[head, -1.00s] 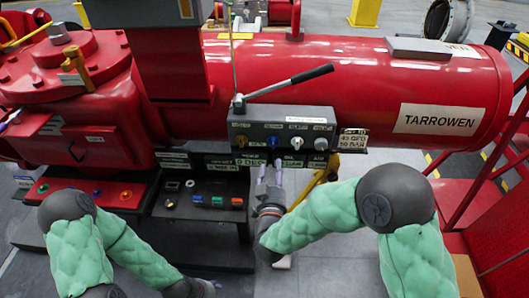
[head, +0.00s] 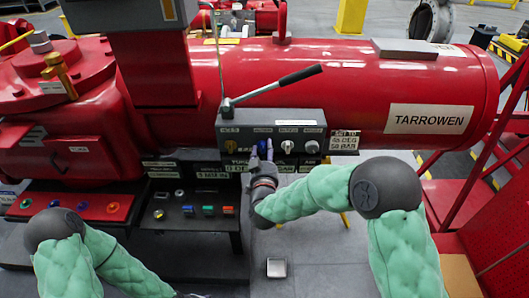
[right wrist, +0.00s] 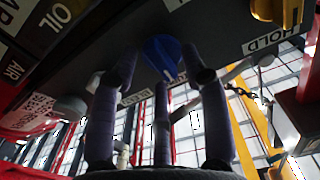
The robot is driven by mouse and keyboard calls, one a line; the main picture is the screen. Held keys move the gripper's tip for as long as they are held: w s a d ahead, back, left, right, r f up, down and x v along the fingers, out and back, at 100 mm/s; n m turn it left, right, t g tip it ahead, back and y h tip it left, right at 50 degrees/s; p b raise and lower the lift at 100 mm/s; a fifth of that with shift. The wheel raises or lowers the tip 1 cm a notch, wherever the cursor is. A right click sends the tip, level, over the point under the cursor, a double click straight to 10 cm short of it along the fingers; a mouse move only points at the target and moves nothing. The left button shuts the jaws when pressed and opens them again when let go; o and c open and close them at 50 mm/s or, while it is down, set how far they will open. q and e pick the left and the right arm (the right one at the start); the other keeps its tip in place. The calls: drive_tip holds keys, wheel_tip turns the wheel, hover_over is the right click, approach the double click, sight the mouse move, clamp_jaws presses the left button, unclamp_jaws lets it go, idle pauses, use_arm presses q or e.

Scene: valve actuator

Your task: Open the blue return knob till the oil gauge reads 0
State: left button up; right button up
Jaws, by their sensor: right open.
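The blue return knob (head: 264,146) is on the front of the grey control box (head: 240,117), mostly hidden by my fingers in the head view. In the right wrist view the blue knob (right wrist: 162,55) shows between and just beyond my fingertips. My right gripper (head: 262,160) is open at the knob, coming from below. In the right wrist view its purple fingers (right wrist: 163,75) stand apart on both sides of the knob; I see no clear contact. My left arm is at the lower left, its gripper out of sight below the frame. I cannot make out an oil gauge.
A yellow knob (head: 231,133) is left of the blue one, and a white knob (head: 288,146) and a grey knob (head: 312,147) are right of it. A black-handled lever (head: 275,87) rises above the box. A lower panel (head: 195,210) carries coloured buttons.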

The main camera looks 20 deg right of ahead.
clamp_jaws()
drive_tip(key=shift+n, duration=0.3)
drive_tip(key=n+p, duration=0.2)
drive_tip(key=n, duration=0.1)
drive_tip(key=shift+a+r+p, duration=0.1)
drive_tip(key=shift+r+p, duration=0.1)
drive_tip(key=shift+p, duration=0.2)
drive_tip(key=n+p, duration=0.2)
drive_tip(key=n, duration=0.3)
drive_tip(key=shift+a+p, duration=0.1)
drive_tip(key=shift+p, duration=0.25)
drive_tip(key=n+p, duration=0.2)
drive_tip(key=n, duration=0.3)
drive_tip(key=shift+a+p, duration=0.1)
drive_tip(key=shift+p, duration=0.2)
drive_tip(key=shift+w+a+f+n+p, duration=0.1)
drive_tip(key=shift+n+p, duration=0.25)
drive_tip(key=shift+n, duration=0.5)
drive_tip(key=shift+f+n+p, duration=0.1)
drive_tip(key=shift+n+p, duration=0.2)
drive_tip(key=shift+n, duration=0.55)
